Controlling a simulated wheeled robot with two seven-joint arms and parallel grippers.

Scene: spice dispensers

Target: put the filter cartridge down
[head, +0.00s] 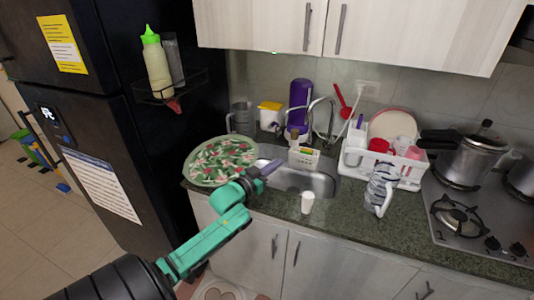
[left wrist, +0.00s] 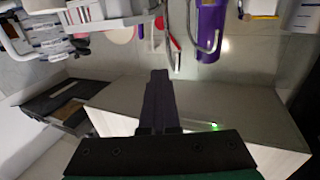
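A small white cylinder (head: 307,203), which looks like the filter cartridge, stands upright on the dark counter (head: 350,222) in front of the sink. My left gripper (head: 271,167) is up and to the left of it in the head view, over the sink's left side. It is apart from the cylinder. In the left wrist view its dark fingers (left wrist: 159,78) lie together as one bar, with nothing visible between them. I cannot pick out the cylinder in the left wrist view. My right gripper is in neither view.
A floral tray (head: 221,160) lies left of the sink (head: 300,181). A clear patterned pitcher (head: 380,187) stands right of the cylinder, before a white dish rack (head: 385,160). A purple bottle (head: 300,103) stands behind the sink. The stove (head: 475,222) is at right.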

